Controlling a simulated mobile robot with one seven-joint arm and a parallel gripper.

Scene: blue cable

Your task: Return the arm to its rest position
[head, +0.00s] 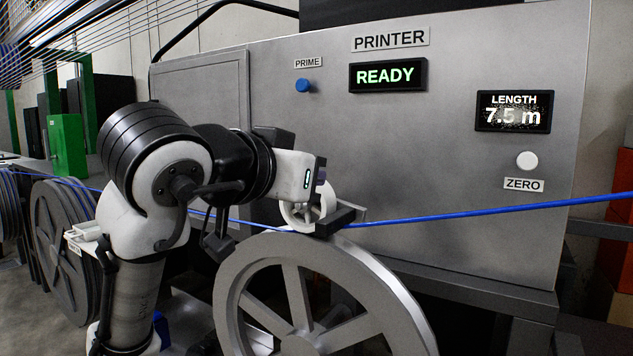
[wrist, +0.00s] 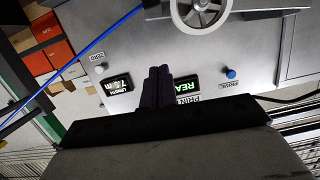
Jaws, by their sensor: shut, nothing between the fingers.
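My arm rises at the left of the head view and bends right, in front of the grey printer (head: 450,140). My gripper (head: 321,177) is at the arm's end, just above a small white guide wheel (head: 303,216); its fingers are hard to make out there. In the wrist view my gripper (wrist: 157,88) shows its dark fingers closed together with nothing between them. The wrist picture is upside down, with the fingers overlapping the printer's front between the LENGTH display (wrist: 118,86) and the READY display (wrist: 187,88).
A blue cable (head: 470,212) runs across the scene at the guide wheel, above a large grey spoked wheel (head: 240,270). The printer has a blue PRIME button (head: 303,86) and a white ZERO button (head: 527,160). Dark reels (head: 62,235) stand at left.

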